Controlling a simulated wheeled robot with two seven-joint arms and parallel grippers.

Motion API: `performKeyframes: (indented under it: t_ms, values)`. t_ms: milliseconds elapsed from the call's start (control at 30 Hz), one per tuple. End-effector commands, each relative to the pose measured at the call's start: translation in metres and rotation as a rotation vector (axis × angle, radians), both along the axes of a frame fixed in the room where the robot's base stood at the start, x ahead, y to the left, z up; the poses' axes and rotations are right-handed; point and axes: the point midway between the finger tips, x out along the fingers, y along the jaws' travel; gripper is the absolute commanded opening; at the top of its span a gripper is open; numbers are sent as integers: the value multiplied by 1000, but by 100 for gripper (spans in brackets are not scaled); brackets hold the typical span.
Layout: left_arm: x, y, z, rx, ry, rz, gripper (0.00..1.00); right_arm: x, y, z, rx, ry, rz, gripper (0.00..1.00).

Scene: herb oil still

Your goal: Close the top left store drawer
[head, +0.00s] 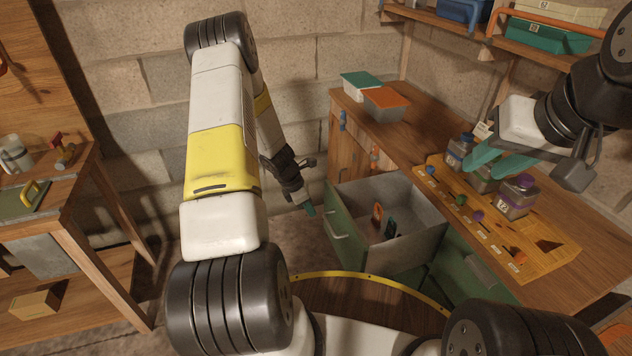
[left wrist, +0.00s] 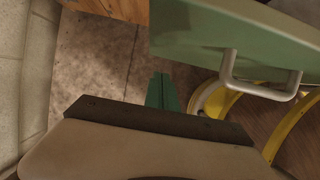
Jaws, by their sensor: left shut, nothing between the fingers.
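The top left store drawer (head: 413,238) stands pulled out of the wooden bench, with grey walls and a green front. Its pale handle (head: 336,226) faces left. A few small items, one orange and one dark, stand inside. My left gripper (head: 309,209) is shut and empty, just left of the drawer front, apparently apart from it. In the left wrist view, its teal fingers (left wrist: 162,92) are together, beside the green drawer front (left wrist: 215,35) and handle (left wrist: 262,90). My right gripper (head: 505,160) seems open, its teal fingers apart over the bench by the jars.
On the bench (head: 410,135), a wooden board (head: 545,245) holds jars and coloured knobs, including a purple-lidded jar (head: 517,197). Two lidded tubs (head: 386,104) stand at the back. A side table (head: 70,215) is at left. Floor shows left of the drawer.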

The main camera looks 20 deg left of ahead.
Motion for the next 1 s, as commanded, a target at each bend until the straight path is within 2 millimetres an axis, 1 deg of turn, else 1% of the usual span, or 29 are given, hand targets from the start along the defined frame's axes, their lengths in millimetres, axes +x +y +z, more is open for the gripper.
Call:
performKeyframes:
  t_ms: [33, 200, 333, 767, 867, 1000]
  values:
    - [8, -10, 3, 1, -7, -9, 0, 0, 0, 0, 0, 0, 0, 33]
    - [17, -24, 3, 1, -5, -7, 0, 0, 0, 0, 0, 0, 0, 33]
    - [20, -28, 4, 1, -6, -5, 0, 0, 0, 0, 0, 0, 0, 33]
    - [21, -30, 4, 0, -5, -6, 0, 0, 0, 0, 0, 0, 0, 33]
    - [24, -34, 4, 0, -6, -7, 0, 0, 0, 0, 0, 0, 0, 33]
    - [31, -46, 4, 1, -5, -9, 0, 0, 0, 0, 0, 0, 0, 33]
